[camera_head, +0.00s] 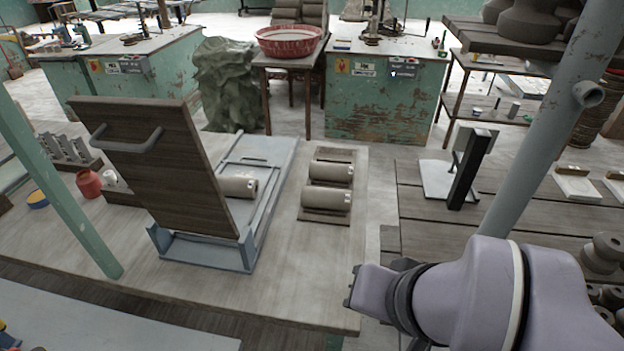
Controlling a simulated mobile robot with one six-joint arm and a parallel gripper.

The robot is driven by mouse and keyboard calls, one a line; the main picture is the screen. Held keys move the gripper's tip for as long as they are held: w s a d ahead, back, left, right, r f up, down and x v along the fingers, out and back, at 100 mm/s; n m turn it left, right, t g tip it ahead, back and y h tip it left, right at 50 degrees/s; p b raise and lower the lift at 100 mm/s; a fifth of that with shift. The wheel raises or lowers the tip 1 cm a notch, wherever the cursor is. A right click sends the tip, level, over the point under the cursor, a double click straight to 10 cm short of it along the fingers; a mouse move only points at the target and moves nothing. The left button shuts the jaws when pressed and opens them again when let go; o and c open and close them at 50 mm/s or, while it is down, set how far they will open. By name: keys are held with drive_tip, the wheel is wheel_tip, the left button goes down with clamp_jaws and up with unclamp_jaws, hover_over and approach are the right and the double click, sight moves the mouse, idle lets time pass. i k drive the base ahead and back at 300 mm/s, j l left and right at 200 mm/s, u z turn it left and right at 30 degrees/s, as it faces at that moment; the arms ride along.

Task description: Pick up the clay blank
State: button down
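Pale grey clay cylinders, which look like the clay blanks, lie on the bench. Two lie side by side on a dark board (326,218) right of the blue-grey frame: the far cylinder (326,172) and the near cylinder (326,199). A third cylinder (238,187) lies in the blue-grey frame (205,252), partly hidden by a raised wooden lid (160,165) with a handle. My gripper (352,287) is at the lower right, nearer the camera than the cylinders and apart from them in the picture. Its fingers are not clear, and no cylinder shows in it.
A green post (60,195) crosses the left, and a grey-green post (545,120) crosses the right. A black upright stand (470,170) is on the right-hand slatted table (425,208). A red jar (89,183) is at left. Bare bench (290,270) lies in front of the cylinders.

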sight(231, 186)
drive_tip(key=i+j+u, duration=0.15)
drive_tip(key=u, duration=0.2)
drive_tip(key=i+j+u, duration=0.1)
drive_tip(key=u, duration=0.2)
drive_tip(key=i+u, duration=0.15)
drive_tip(key=u, duration=0.2)
